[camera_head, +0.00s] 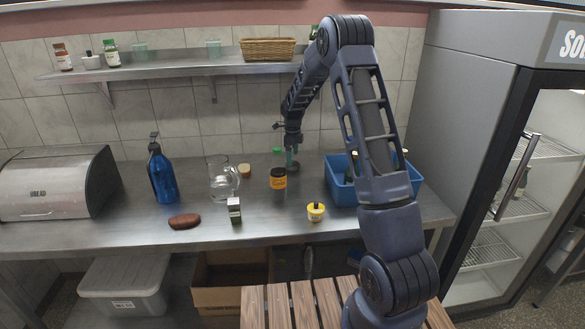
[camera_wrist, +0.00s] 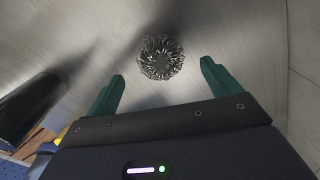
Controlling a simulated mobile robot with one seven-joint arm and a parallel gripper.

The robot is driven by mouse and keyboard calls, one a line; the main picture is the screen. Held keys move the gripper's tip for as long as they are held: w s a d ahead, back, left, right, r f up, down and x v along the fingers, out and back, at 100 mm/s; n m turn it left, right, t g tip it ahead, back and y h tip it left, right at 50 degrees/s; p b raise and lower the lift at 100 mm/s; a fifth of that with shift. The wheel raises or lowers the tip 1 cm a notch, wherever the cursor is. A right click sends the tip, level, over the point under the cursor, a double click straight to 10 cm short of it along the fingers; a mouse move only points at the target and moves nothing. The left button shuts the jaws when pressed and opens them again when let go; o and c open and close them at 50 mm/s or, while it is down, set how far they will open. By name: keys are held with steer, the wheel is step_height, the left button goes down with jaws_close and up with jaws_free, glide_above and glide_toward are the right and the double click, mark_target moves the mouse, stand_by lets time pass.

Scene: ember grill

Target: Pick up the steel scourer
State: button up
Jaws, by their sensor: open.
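The steel scourer (camera_wrist: 160,57) is a round tangle of shiny metal lying on the steel counter. In the wrist view it sits just beyond and between the fingertips, with nothing between the fingers themselves. My gripper (camera_wrist: 162,72) is open, with two green fingers apart. In the head view my gripper (camera_head: 290,158) points down over the back of the counter. The scourer is only a small dark patch (camera_head: 294,167) there, partly hidden by the fingers.
A dark jar with an orange label (camera_head: 278,179) stands close in front of my gripper. A blue tub (camera_head: 342,195) is to the right. A glass jug (camera_head: 222,180), a blue bottle (camera_head: 163,178) and a yellow-lidded tub (camera_head: 316,211) stand on the counter (camera_head: 275,225). A shelf (camera_head: 180,70) hangs above.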

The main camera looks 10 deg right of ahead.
mark_target(293, 166)
steer(key=shift+f, duration=2.5)
steer(key=c, duration=1)
